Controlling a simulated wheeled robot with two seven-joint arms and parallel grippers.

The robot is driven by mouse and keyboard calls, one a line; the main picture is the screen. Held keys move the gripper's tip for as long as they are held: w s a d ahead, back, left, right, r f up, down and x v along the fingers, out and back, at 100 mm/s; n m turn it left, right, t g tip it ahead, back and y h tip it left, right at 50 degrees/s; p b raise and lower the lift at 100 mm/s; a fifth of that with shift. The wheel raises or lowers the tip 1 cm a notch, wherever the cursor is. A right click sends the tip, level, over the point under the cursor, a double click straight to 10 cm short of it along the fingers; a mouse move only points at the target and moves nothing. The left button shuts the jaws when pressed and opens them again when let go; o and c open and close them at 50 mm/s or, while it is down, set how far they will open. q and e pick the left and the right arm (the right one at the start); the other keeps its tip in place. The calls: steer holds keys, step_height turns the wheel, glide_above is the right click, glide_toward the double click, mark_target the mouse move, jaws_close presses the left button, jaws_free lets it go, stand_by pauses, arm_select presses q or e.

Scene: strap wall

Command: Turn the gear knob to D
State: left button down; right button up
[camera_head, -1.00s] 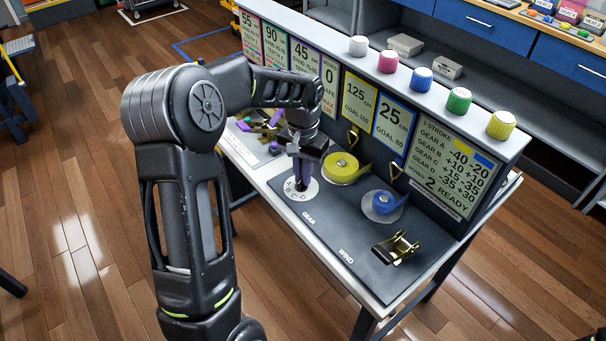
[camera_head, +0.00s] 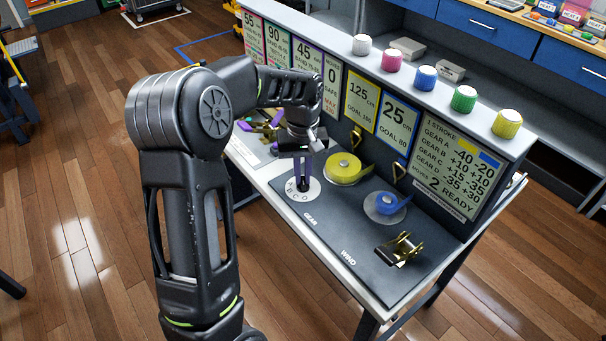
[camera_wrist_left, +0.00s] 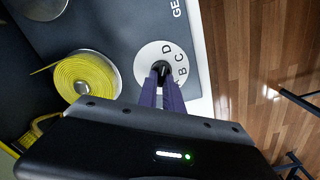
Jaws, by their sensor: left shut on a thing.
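The gear dial (camera_head: 309,193) is a white disc with letters on the dark panel, above the word GEAR. In the left wrist view the dial (camera_wrist_left: 146,58) shows D, C and B, with A partly hidden by a finger. A dark knob (camera_wrist_left: 161,67) stands at its centre. My left gripper (camera_head: 304,184) points straight down over the dial. In the left wrist view its two purple fingers (camera_wrist_left: 162,84) are closed on the knob. Which letter the knob points at is hard to tell. My right gripper is not in view.
A yellow strap roll (camera_head: 343,168) sits close behind the dial. A blue strap roll (camera_head: 388,204) and a brass ratchet (camera_head: 399,248) lie to its right. A sign wall (camera_head: 400,125) with coloured knobs on top stands behind. The panel's front strip is clear.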

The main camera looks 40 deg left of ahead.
mark_target(303, 177)
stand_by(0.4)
arm_select(q)
steer(key=c, duration=1.5)
jaws_free()
steer(key=shift+r, duration=0.1)
steer(key=shift+r+b, duration=0.3)
steer(key=shift+r, duration=3.5)
